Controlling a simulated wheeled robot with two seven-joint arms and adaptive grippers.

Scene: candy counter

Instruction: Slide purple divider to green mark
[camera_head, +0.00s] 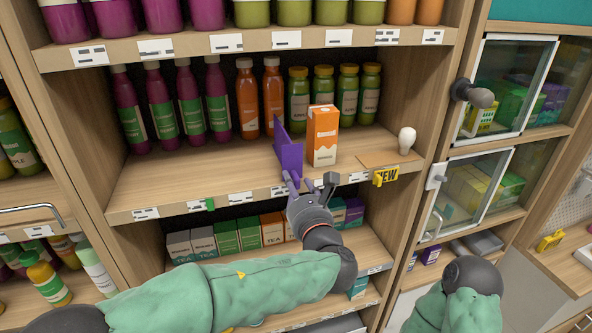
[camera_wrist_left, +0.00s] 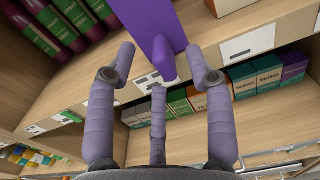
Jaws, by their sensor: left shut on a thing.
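The purple divider (camera_head: 288,158) stands upright on the middle shelf, its front end at the shelf's front edge. My left gripper (camera_head: 305,184) is at that front end and shut on it. In the left wrist view, the divider (camera_wrist_left: 150,28) comes down between the fingers of my left gripper (camera_wrist_left: 166,68). The green mark (camera_head: 210,204) is on the shelf's front edge, to the left of the divider. It also shows small in the left wrist view (camera_wrist_left: 71,116). My right gripper is not in view.
An orange carton (camera_head: 322,136) stands just right of the divider. Purple bottles (camera_head: 165,110) and orange bottles (camera_head: 248,100) stand at the back left. The shelf front left of the divider is clear. A white bulb-shaped thing (camera_head: 407,139) and yellow NEW sign (camera_head: 385,176) are on the right.

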